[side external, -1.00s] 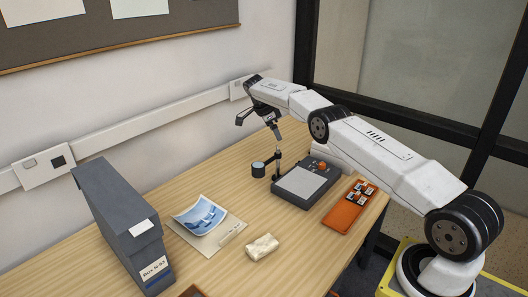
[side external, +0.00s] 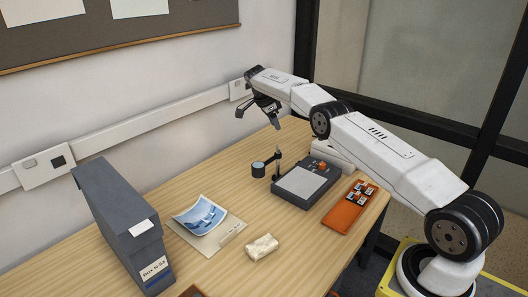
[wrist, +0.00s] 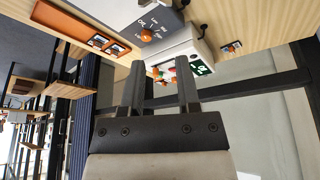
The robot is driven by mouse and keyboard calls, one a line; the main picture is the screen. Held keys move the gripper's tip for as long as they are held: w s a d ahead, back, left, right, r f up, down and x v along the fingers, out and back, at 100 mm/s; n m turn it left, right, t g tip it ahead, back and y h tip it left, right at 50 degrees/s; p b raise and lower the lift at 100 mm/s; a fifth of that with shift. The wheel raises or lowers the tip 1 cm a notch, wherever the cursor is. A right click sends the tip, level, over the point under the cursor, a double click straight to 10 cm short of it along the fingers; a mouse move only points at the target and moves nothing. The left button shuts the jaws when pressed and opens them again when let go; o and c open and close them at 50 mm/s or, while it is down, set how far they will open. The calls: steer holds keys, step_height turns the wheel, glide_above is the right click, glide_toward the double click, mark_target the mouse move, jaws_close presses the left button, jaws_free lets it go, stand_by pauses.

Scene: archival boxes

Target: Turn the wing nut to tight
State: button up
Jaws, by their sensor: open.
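No wing nut can be made out for certain. In the side external view, a grey box with a pale top panel (side external: 300,180) stands on the table, with an orange knob (side external: 322,166) at its back. A black post (side external: 277,165) at its left edge carries a round lens (side external: 258,169). My gripper (side external: 258,117) is open and empty, above the post and apart from it. In the wrist view, the gripper (wrist: 160,66) shows two spread fingers, with the orange knob (wrist: 147,36) beyond them. Small orange and red parts (wrist: 160,73) show between the fingers.
A white box (side external: 332,152) stands behind the grey one. An orange tray (side external: 345,212) with small cards lies at right. A blue print (side external: 200,215), a pale block (side external: 262,248) and a grey archival box (side external: 122,225) are at left. The table's far left is clear.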

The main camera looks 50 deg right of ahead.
steer(key=n, duration=0.2)
steer(key=n+t+y, duration=0.1)
steer(key=n+t, duration=0.5)
steer(key=n, duration=0.9)
glide_toward(278, 148)
steer(key=shift+w+d+f, duration=0.3)
steer(key=shift+d+f, duration=0.05)
steer(key=shift+f, duration=0.2)
steer(key=shift+w+f, duration=0.1)
steer(key=shift+f, duration=0.05)
steer(key=shift+x, duration=3.75)
jaws_close()
